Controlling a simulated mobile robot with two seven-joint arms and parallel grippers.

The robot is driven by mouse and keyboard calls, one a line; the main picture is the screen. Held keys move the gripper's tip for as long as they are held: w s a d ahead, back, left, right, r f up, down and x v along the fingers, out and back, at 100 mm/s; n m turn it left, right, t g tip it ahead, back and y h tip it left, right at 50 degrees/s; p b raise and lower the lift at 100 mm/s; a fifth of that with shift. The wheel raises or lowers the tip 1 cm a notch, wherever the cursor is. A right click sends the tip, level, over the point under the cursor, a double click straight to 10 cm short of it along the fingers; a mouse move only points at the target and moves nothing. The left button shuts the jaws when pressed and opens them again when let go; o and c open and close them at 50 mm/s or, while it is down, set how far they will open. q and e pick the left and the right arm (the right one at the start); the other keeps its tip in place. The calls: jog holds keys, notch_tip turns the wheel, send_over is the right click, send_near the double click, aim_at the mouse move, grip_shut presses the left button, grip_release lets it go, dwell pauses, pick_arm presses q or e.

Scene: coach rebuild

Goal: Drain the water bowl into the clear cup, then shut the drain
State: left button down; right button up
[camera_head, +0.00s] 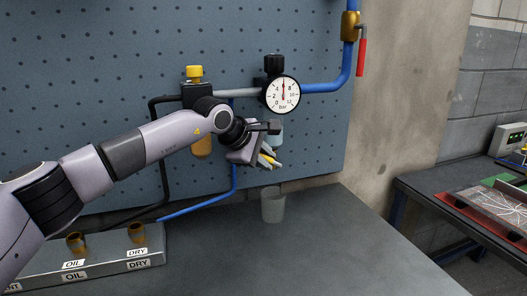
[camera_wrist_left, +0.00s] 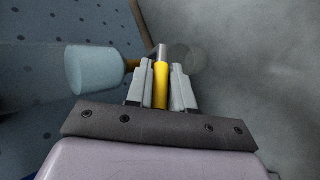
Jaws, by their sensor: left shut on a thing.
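The water bowl (camera_head: 276,135) is pale blue and hangs under the gauge, partly hidden behind my left wrist. It also shows at the left in the left wrist view (camera_wrist_left: 93,70). My left gripper (camera_head: 272,162) is just below the bowl, shut on a yellow drain lever (camera_wrist_left: 161,85), which lies between both fingers. A brass-coloured fitting (camera_wrist_left: 132,64) shows between the bowl and the lever. The clear cup (camera_head: 273,207) stands upright on the bench below the gripper, and shows faintly beyond the fingertips in the wrist view (camera_wrist_left: 192,58). I cannot tell whether water is flowing. My right gripper is out of view.
A round pressure gauge (camera_head: 283,94), an amber bowl (camera_head: 202,148) and blue pipe (camera_head: 325,87) are on the pegboard. A red-handled valve (camera_head: 361,57) is at upper right. A grey OIL/DRY block (camera_head: 105,265) sits at left. The bench (camera_head: 330,250) right of the cup is clear.

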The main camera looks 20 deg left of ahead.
aim_at(262, 154)
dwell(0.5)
pick_arm(q)
jog(key=c, duration=1.1)
grip_release()
jog(key=shift+r, duration=0.1)
jog(key=b+v, duration=0.1)
jog(key=v, duration=0.6)
jog(key=shift+b, duration=0.3)
jog(key=shift+d, duration=0.1)
